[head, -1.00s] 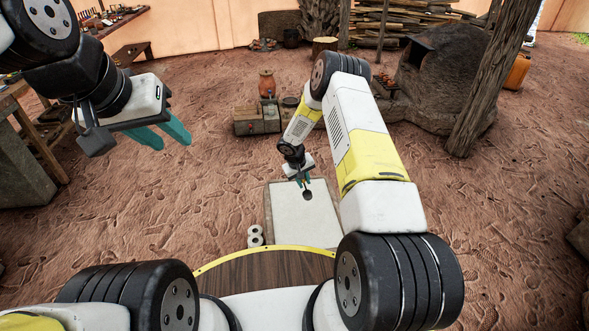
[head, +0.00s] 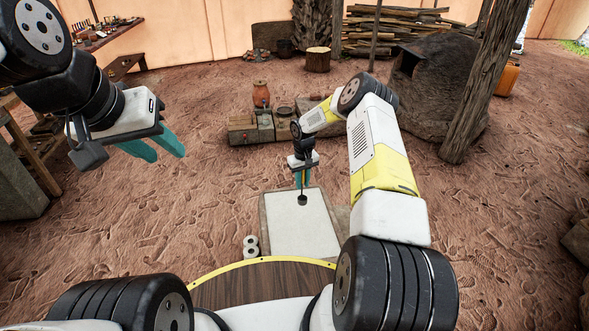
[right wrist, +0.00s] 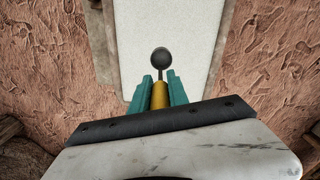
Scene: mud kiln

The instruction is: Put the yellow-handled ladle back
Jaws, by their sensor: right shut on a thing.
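My right gripper (head: 302,180) is shut on the yellow-handled ladle and holds it over the pale slab. In the right wrist view the ladle's yellow handle (right wrist: 160,95) sits between the teal fingers (right wrist: 160,88), and its dark round bowl (right wrist: 161,56) points away from the gripper. In the head view the dark bowl (head: 302,200) hangs below the fingers. Whether it touches the slab is hard to tell. My left gripper (head: 160,148) is at the upper left with its two teal fingers apart, empty and far from the ladle.
The white-topped slab (head: 300,235) lies in front of me, with two small pale round things (head: 251,246) beside its left edge. Behind it stand low blocks (head: 250,127), an orange jar (head: 261,94) and a dark clay kiln (head: 432,85). A wooden post (head: 490,80) stands at right. A bench is at left.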

